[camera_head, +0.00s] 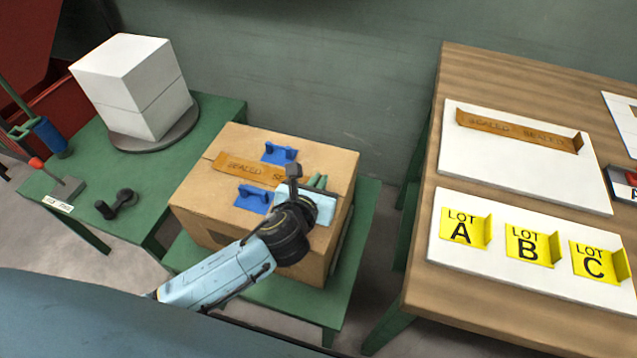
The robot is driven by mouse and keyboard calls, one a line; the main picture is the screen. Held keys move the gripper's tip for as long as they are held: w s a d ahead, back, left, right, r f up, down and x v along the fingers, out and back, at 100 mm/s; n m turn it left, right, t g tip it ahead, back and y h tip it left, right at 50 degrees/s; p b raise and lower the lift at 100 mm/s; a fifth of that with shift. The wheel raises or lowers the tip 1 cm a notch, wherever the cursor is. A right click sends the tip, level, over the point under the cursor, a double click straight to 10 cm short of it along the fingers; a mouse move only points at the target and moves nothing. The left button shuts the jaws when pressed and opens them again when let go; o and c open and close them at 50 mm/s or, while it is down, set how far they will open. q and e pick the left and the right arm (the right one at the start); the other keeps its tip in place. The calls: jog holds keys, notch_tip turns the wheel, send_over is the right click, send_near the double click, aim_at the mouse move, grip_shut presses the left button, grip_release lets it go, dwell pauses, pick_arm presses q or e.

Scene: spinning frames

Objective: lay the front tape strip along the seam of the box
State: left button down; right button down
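The cardboard box (205,205) stands on a low green table in the middle of the head view. A brown tape strip (238,166) with dark lettering lies across its top, along the line of the seam, between two blue handled blocks. Its right end is hidden by my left gripper (318,182), which is over the right part of the box top. The wrist blocks the view between the fingertips, so I cannot tell whether it grips the strip. Another tape strip (515,132), with an upturned right end, lies on a white board at right. My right gripper is out of view.
The blue blocks (279,153) and (252,198) sit on the box top. A wooden table (415,272) at right bears white boards and yellow LOT A, B and C tags (533,245). White boxes (135,85) stand on a round plate at left.

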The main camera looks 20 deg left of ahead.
pick_arm(q)
jog(key=shift+f, duration=0.15)
jog(key=c, duration=1.6)
grip_release()
